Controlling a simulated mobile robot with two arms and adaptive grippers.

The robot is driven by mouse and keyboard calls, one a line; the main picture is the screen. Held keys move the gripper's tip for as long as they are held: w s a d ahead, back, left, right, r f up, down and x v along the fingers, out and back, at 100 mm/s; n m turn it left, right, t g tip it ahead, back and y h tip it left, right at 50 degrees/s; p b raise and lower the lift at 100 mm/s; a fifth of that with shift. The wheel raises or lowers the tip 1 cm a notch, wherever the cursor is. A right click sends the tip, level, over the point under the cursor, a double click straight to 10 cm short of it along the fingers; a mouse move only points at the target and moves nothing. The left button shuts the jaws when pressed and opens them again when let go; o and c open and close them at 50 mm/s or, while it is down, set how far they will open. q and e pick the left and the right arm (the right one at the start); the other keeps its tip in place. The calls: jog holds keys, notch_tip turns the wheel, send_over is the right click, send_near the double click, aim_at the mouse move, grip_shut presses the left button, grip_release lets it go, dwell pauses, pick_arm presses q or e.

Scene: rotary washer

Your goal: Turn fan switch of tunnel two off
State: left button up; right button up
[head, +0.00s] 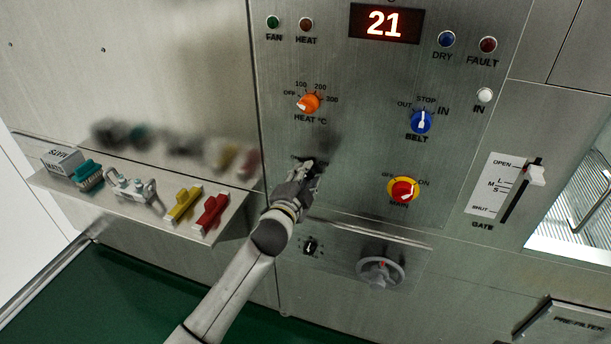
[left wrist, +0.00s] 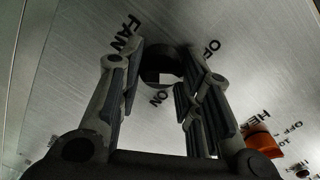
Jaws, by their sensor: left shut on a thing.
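The fan switch is a dark round knob with a pale patch in the left wrist view (left wrist: 158,62), with FAN, OFF and ON lettered around it. Which mark it points to I cannot tell. My left gripper (head: 310,172) is at the panel below the orange heat knob and mostly hides the switch in the head view. In the left wrist view its fingers (left wrist: 160,75) stand on either side of the switch, shut on it. My right gripper is not in view.
The panel has the orange heat knob (head: 310,104), blue belt knob (head: 421,122), red and yellow main switch (head: 403,189) and gate slider (head: 536,175). A handwheel (head: 381,271) sits below. A shelf (head: 232,224) with several small items is at left.

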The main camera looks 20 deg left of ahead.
pick_arm(q)
jog(key=shift+n, duration=0.5)
jog(key=o, duration=1)
jog(key=shift+o, duration=0.2)
jog(key=s+r, duration=0.1)
jog(key=s, duration=1.1)
jog(key=shift+a, duration=0.25)
